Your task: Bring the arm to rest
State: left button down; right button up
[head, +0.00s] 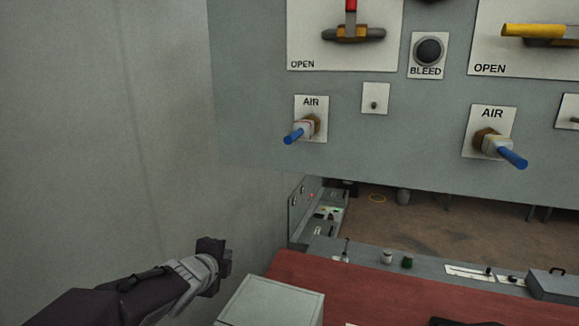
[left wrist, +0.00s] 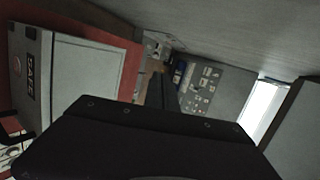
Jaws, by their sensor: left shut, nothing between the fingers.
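My left gripper (head: 214,260) shows at the lower left of the head view, at the end of my dark arm. It is shut and empty. It is in the air beside the grey wall, close to the upper left of a pale grey box (head: 275,302). In the left wrist view a dark part of my gripper fills the lower middle. That view also shows a box marked SAFE (left wrist: 78,75) at left. My right gripper is in neither view.
A grey panel (head: 400,135) stands ahead with two blue-handled AIR valves (head: 294,136) (head: 513,158), a BLEED button (head: 429,52), and red and yellow handles above. A red surface (head: 370,292) lies below. A long grey ledge beyond it carries small items. The left wall is bare.

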pick_arm(q)
jog(key=s+a+f+n+g+y, duration=0.1)
jog(key=s+f+n+g, duration=0.3)
jog(key=f, duration=0.3)
jog(key=s+a+f+n+g, duration=0.1)
jog(key=s+a+f+n, duration=0.1)
jog(key=s+f+n, duration=0.3)
jog(key=s+f+n+g, duration=0.3)
jog(key=s+f+n, duration=0.1)
jog(key=s, duration=0.4)
jog(key=s+d+f+n+g, duration=0.1)
jog(key=s+f+n+g, duration=0.2)
jog(key=s+f+n, duration=0.2)
jog(key=s+n, duration=0.2)
jog(key=s, duration=0.1)
jog(key=shift+f, duration=0.15)
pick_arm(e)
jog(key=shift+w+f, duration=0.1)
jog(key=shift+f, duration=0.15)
pick_arm(q)
jog(key=shift+s+d, duration=0.1)
dwell(0.7)
